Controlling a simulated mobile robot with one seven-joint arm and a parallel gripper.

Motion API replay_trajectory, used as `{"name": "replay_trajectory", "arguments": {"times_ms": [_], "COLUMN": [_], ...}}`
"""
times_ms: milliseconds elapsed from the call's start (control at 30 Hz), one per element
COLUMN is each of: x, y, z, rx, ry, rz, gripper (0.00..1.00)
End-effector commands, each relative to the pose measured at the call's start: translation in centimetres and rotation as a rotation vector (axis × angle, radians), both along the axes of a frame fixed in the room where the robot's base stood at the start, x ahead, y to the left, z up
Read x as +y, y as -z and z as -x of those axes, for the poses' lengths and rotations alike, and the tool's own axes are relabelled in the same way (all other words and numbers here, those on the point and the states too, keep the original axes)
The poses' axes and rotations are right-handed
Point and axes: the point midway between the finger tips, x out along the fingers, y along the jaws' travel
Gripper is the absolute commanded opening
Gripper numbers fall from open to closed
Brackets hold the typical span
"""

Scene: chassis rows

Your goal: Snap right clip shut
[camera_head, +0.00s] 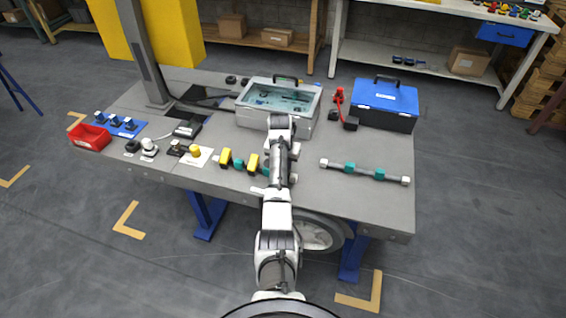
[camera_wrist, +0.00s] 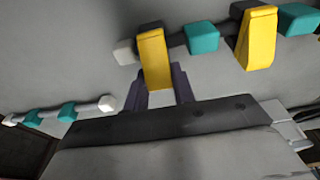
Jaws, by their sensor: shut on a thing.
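A rod with teal blocks and yellow clips lies along the front of the bench. In the wrist view the right clip (camera_wrist: 154,52), yellow, stands by the rod's white end (camera_wrist: 125,52). My gripper (camera_wrist: 158,74) has its dark fingers on either side of this clip's lower part, shut on it. Whether the clip is fully closed around the rod, I cannot tell. A teal block (camera_wrist: 203,37) and another yellow clip (camera_wrist: 257,38) follow along the rod. In the head view two yellow clips (camera_head: 225,157) (camera_head: 253,162) show; my arm hides the right clip and my gripper's tips.
A second rod with teal blocks (camera_head: 350,168) lies to the right. A clear-lidded case (camera_head: 250,118), a red tool (camera_head: 338,97) and a blue toolbox (camera_head: 385,105) stand behind. A red bin (camera_head: 90,137) is at the left.

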Motion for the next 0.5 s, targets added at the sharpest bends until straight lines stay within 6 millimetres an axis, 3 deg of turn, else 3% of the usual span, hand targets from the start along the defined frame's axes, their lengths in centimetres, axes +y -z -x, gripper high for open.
{"name": "replay_trajectory", "arguments": {"times_ms": [500], "x": [-0.19], "y": [0.76], "z": [-0.55], "rx": [0.144], "ry": [0.0], "rz": [-0.047], "gripper": [0.03]}}
